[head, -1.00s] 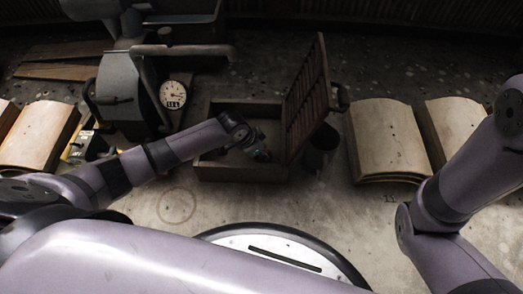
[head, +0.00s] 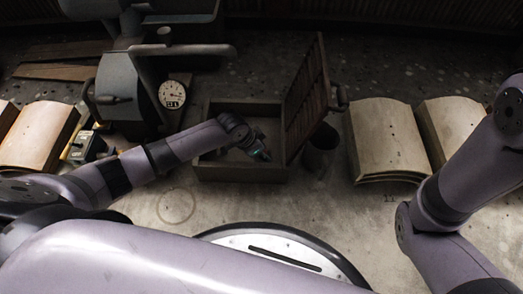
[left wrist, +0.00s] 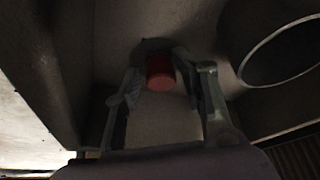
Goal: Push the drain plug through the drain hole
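My left gripper (head: 262,155) reaches into an open wooden box (head: 240,173) in the middle of the head view. In the left wrist view its two fingers (left wrist: 160,70) are spread, one on each side of a short red cylinder, which looks like the drain plug (left wrist: 160,72). Narrow gaps seem to show between plug and fingers. A dark patch lies right behind the plug; I cannot tell whether this is the drain hole. The plug is not visible in the head view. My right gripper is out of view; only its arm shows.
A slatted lid (head: 307,95) stands raised at the box's right side. A dark round container (head: 320,150) stands beside it. A machine with a dial (head: 172,94) is behind left, and curved boards (head: 390,140) lie right.

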